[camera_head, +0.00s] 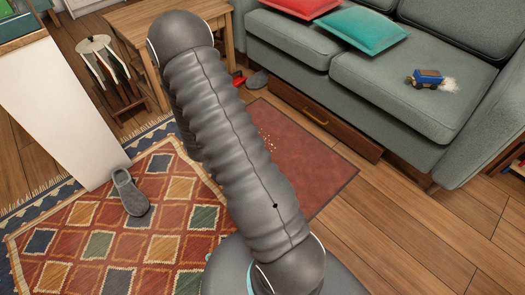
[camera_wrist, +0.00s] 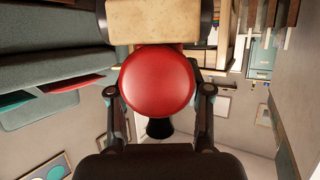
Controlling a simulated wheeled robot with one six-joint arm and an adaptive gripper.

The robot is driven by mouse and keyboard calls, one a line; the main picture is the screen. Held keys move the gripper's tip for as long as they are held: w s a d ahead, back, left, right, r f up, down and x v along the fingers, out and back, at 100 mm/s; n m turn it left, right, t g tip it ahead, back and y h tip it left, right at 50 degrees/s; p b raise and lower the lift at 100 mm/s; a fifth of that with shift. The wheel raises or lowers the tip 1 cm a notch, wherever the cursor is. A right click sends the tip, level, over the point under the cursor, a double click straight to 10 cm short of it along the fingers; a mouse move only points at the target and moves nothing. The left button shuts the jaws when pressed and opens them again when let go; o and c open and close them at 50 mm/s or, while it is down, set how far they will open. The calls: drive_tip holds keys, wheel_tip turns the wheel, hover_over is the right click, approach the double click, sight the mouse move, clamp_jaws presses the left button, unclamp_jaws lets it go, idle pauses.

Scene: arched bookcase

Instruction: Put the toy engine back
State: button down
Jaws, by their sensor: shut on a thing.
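The toy engine shows close up in the wrist view, upside down in the picture. It has a round red front (camera_wrist: 157,82), a tan wooden base (camera_wrist: 153,22) with dark wheels at its sides, and a black funnel-like part (camera_wrist: 159,128). My gripper (camera_wrist: 158,95) has one finger on each side of the red part and is shut on it. The rest of the engine is hidden behind its front. In the head view my arm crosses the middle, and neither my gripper nor the engine can be seen.
Shelves with books (camera_wrist: 205,62) show in the wrist view. Floor right of the rug is clear.

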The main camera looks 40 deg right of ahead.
drive_tip(key=s+d+f+m+g+h+b, duration=0.1)
drive_tip(key=s+d+f+m+g+h, duration=0.35)
drive_tip(key=d, duration=0.45)
drive_tip(key=s+d+f+m+g+h+b, duration=0.1)
drive_tip(key=s+d+f+m+g+h, duration=0.2)
drive_tip(key=s+d+f+m+g, duration=0.75)
drive_tip(key=s+d+m+g, duration=0.1)
drive_tip(key=s, duration=0.1)
drive_tip(key=shift+y, duration=0.25)
drive_tip(key=shift+w+d+f+b, duration=0.5)
drive_tip(key=shift+w+d+f, duration=0.2)
drive_tip(key=shift+w+f, duration=1.15)
drive_tip(key=shift+w+d+f+b, duration=0.55)
drive_tip(key=shift+w+d+f, duration=0.2)
drive_tip(key=shift+w+f, duration=1.05)
drive_tip(key=shift+w+d+f+b, duration=0.5)
drive_tip(key=shift+w+d+f, duration=0.2)
drive_tip(key=shift+w+f, duration=1.15)
drive_tip(key=shift+s+f+b, duration=0.15)
drive_tip(key=shift+f+b, duration=0.15)
drive_tip(key=shift+f, duration=0.1)
drive_tip(key=shift+c, duration=2.4)
unclamp_jaws()
drive_tip(key=shift+r, duration=0.1)
